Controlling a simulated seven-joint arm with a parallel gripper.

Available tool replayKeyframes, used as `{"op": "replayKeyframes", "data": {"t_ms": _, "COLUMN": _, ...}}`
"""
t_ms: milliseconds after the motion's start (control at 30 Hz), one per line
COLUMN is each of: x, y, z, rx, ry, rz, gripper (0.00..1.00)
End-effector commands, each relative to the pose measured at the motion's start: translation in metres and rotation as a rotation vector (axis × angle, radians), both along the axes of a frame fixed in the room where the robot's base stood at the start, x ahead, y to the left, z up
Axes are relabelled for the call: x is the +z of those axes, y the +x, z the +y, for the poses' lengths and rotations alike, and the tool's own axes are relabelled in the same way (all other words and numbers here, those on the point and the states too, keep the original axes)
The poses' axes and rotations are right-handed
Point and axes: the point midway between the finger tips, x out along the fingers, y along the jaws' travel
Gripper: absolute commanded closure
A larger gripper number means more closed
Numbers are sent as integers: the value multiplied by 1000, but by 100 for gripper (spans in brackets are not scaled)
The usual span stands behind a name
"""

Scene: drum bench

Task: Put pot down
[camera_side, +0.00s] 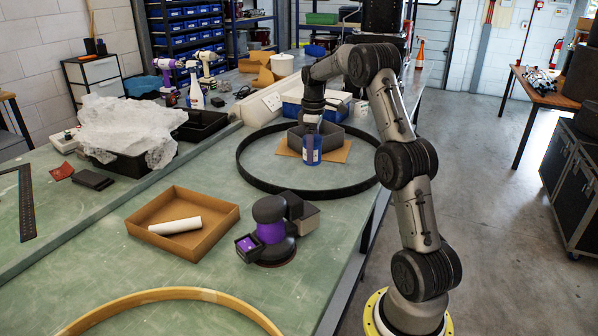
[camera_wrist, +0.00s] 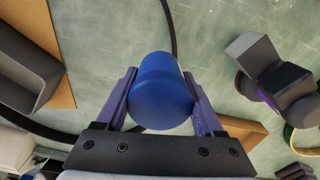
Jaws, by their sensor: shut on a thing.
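The grey tray (camera_side: 346,138) sits on a cardboard sheet (camera_side: 340,155) inside a large black hoop (camera_side: 262,186). A purple and black sander (camera_side: 270,232) and a cardboard box (camera_side: 215,237) with a white roll stand nearer. Green bench is clear inside the hoop's left side.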

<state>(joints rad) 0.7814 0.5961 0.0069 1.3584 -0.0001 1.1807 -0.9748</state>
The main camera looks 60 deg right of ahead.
Motion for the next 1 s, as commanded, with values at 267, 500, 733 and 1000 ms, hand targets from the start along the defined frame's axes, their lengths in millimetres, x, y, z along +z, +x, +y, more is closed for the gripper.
{"op": "replayKeyframes", "data": {"t_ms": 267, "x": -23, "y": 37, "z": -35, "rx": 2, "ry": -1, "rz": 0, "gripper": 91}}
{"op": "replayKeyframes", "data": {"t_ms": 500, "x": -55, "y": 61, "z": -59, "rx": 2, "ry": 1, "rz": 1, "gripper": 91}}
{"op": "replayKeyframes", "data": {"t_ms": 733, "x": -78, "y": 77, "z": -75, "rx": 2, "ry": -2, "rz": -1, "gripper": 91}}
{"op": "replayKeyframes", "data": {"t_ms": 1000, "x": -89, "y": 82, "z": -80, "rx": 2, "ry": 0, "rz": 0, "gripper": 91}}
